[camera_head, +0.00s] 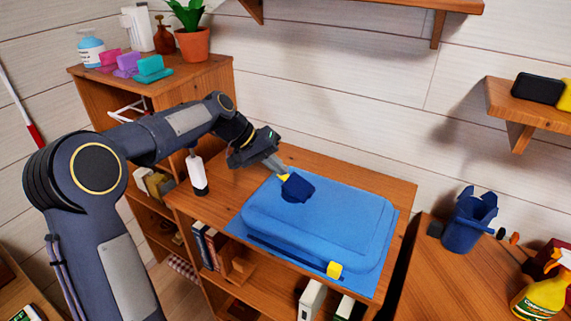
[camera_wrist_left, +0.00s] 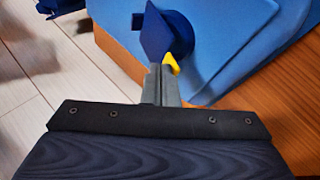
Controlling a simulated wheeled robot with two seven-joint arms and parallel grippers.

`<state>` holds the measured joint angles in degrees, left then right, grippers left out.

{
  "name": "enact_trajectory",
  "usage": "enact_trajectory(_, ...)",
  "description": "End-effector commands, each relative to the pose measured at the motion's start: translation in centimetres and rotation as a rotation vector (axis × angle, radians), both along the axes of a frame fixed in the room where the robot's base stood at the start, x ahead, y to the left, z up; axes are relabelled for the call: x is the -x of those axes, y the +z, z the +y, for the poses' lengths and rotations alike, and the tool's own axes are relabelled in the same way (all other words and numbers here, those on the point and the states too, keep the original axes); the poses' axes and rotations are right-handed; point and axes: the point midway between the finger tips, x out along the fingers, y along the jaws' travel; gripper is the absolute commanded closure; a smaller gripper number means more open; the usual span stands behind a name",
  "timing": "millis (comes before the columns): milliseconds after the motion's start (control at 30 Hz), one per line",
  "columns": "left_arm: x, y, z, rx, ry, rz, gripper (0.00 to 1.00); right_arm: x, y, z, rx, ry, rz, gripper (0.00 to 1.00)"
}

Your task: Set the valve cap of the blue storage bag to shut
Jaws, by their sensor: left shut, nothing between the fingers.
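The blue storage bag (camera_head: 320,225) lies flat on top of a low wooden shelf unit. Its dark blue valve cap (camera_head: 298,188) is at the bag's back left corner area; it also shows in the left wrist view (camera_wrist_left: 165,32), just beyond the fingertips. A small yellow piece (camera_wrist_left: 172,63) sits beside the cap. My left gripper (camera_head: 282,172) is shut and empty, its tips close to the cap and yellow piece. In the left wrist view its fingers (camera_wrist_left: 161,82) overlap the cap's near edge; I cannot tell whether they touch. My right gripper is not in view.
A yellow tab (camera_head: 334,269) is at the bag's front edge. A white bottle with a dark cap (camera_head: 197,172) stands left of the bag, near my arm. A wall shelf (camera_head: 512,112) is at upper right.

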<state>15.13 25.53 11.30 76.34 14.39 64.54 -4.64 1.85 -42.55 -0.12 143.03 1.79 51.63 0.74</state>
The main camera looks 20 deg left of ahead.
Motion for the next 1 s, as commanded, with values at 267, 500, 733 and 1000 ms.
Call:
enact_trajectory(267, -0.2, -2.6, 1.4, 0.226, 0.003, 0.043, 1.00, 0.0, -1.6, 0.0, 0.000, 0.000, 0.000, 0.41)
enact_trajectory(500, -0.3, -3.6, 1.7, 0.305, -0.001, 0.055, 1.00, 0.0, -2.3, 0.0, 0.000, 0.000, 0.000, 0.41)
enact_trajectory(733, -0.3, -4.2, 1.8, 0.302, -0.001, 0.055, 1.00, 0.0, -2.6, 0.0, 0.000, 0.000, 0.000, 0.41)
enact_trajectory(1000, -0.3, -4.4, 1.9, 0.300, 0.000, 0.056, 1.00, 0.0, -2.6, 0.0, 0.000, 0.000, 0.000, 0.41)
